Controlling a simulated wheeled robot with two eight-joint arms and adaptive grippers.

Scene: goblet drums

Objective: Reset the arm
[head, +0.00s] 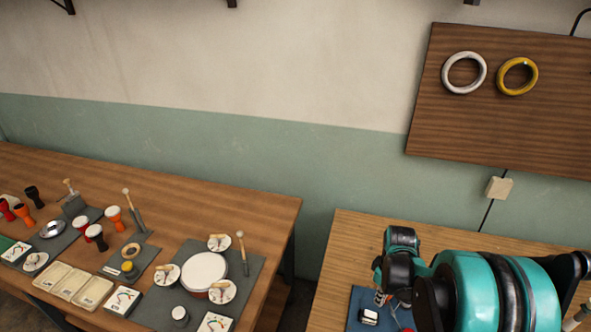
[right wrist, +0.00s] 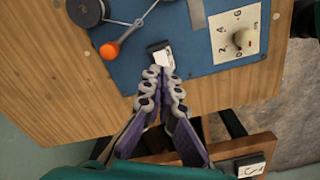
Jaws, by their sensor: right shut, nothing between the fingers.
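My right arm (head: 480,290), teal and black, reaches over the right table in the head view; its fingertips are hidden there. In the right wrist view my right gripper (right wrist: 161,76) is shut and empty, its grey-padded fingers meeting at the tips. The tips point at a small black-and-white block (right wrist: 161,54) on a blue mat (right wrist: 205,58); I cannot tell how far above it they are. The block also shows in the head view (head: 369,317), left of my arm. My left gripper is not in view.
The left table (head: 200,188) holds goblet drums, trays (head: 92,293) and dials. A board with two rings hangs on the wall.

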